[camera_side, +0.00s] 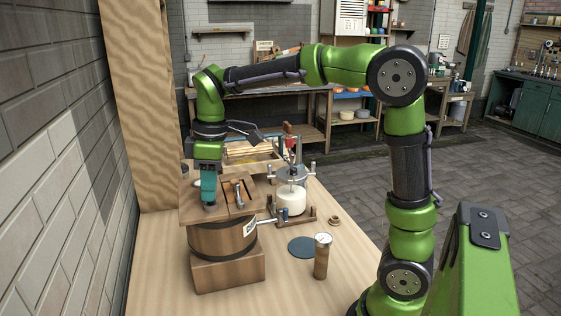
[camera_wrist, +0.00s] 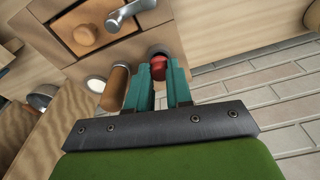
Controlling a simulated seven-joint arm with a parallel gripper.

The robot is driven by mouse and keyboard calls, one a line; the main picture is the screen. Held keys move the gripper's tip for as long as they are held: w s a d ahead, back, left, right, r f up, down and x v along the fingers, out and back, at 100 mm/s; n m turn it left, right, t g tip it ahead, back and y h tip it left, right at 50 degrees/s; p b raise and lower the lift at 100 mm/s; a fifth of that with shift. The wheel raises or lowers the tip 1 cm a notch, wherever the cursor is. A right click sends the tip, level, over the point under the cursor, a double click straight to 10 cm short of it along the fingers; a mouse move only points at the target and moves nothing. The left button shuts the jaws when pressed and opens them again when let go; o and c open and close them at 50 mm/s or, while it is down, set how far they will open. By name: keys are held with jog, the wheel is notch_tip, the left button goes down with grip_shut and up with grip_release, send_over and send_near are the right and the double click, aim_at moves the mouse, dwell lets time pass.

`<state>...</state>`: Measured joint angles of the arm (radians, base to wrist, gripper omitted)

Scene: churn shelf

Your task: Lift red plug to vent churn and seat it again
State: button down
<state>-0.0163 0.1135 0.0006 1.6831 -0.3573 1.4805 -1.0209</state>
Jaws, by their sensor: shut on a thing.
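The wooden churn (camera_side: 222,238) is a dark-banded barrel on a wooden block, with a square wooden lid. My gripper (camera_side: 208,203) points down at the left part of the lid. In the wrist view its teal fingers (camera_wrist: 158,86) are shut on the red plug (camera_wrist: 158,68), a small red piece between the fingertips. A dark grey round fitting (camera_wrist: 161,50) shows right beside the plug. I cannot tell whether the plug sits in it or is raised from it. In the side view the fingers hide the plug.
A metal handle (camera_side: 239,194) lies on the lid, and the wrist view shows a wooden knob (camera_wrist: 86,35). A glass jar (camera_side: 291,198) with a red-topped mechanism stands to the right. A dark disc (camera_side: 302,247) and a wooden dial cylinder (camera_side: 322,258) occupy the table.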

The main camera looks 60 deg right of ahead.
jog(key=shift+f, duration=0.5)
jog(key=shift+r, duration=0.1)
dwell(0.3)
jog(key=c, duration=0.9)
grip_release()
jog(key=shift+c, duration=0.2)
jog(key=c, duration=0.4)
jog(key=shift+s+d+r, duration=0.15)
jog(key=shift+s+r, duration=0.05)
jog(key=shift+r, duration=1.6)
jog(key=shift+s+d+r, duration=0.1)
jog(key=shift+s+r, duration=0.05)
jog(key=shift+r, duration=1.65)
